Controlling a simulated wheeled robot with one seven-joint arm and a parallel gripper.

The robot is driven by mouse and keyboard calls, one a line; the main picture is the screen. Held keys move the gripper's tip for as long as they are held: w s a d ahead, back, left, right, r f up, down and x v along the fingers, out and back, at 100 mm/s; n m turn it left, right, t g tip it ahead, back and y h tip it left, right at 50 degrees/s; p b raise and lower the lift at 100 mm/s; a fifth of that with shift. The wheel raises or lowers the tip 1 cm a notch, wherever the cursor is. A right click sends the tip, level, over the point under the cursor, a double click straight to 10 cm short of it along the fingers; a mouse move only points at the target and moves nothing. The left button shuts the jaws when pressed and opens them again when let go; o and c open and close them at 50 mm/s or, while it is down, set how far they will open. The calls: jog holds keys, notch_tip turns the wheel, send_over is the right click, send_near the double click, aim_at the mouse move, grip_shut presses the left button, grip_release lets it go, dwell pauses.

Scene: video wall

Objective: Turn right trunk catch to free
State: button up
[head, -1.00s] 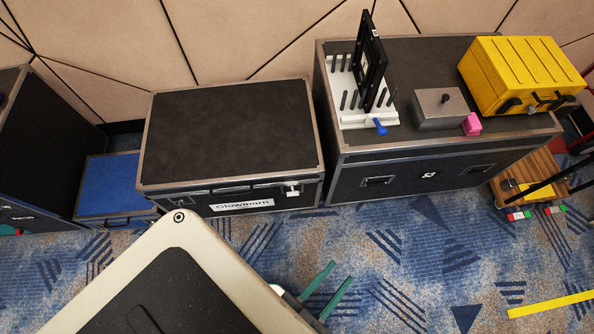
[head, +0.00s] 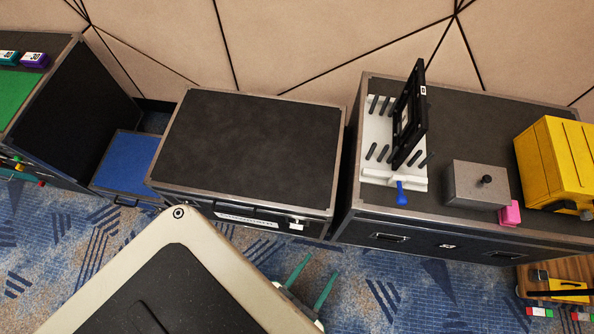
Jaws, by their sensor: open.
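The trunk (head: 250,140) is a low black case with grey metal edges, standing against the wall with its lid down. The right trunk catch (head: 297,224) is a small pale fitting on the right of its front face. It is too small to tell how it is turned. A white label (head: 248,218) lies left of it on the front, partly edge-on. My gripper (head: 316,274) has two green fingers, apart and empty, over the carpet in front of the trunk. It sits below the catch in the picture and does not touch it. My own body hides part of the trunk's lower left front.
A larger black case (head: 395,222) stands close on the right, carrying a white rack (head: 375,130), a grey box (head: 470,180), a pink block (head: 509,214) and a yellow case (head: 555,160). A low blue case (head: 127,160) stands left. Carpet (head: 370,285) in front is open.

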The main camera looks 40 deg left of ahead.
aim_at(297, 226)
jog(key=a+f+n+y, duration=0.25)
jog(key=a+f, duration=0.25)
jog(key=f, duration=0.8)
jog(key=a+f+n+y, duration=0.2)
jog(key=a+f+y, duration=0.25)
jog(key=f, duration=0.85)
jog(key=a+f+x, duration=0.1)
jog(key=x, duration=1)
jog(key=shift+s+a+g+y, duration=0.25)
jog(key=shift+s+g+y, duration=0.05)
jog(key=shift+s, duration=0.15)
jog(key=shift+f+n, duration=0.15)
jog(key=shift+n, duration=0.1)
jog(key=c, duration=1)
jog(key=shift+c, duration=0.2)
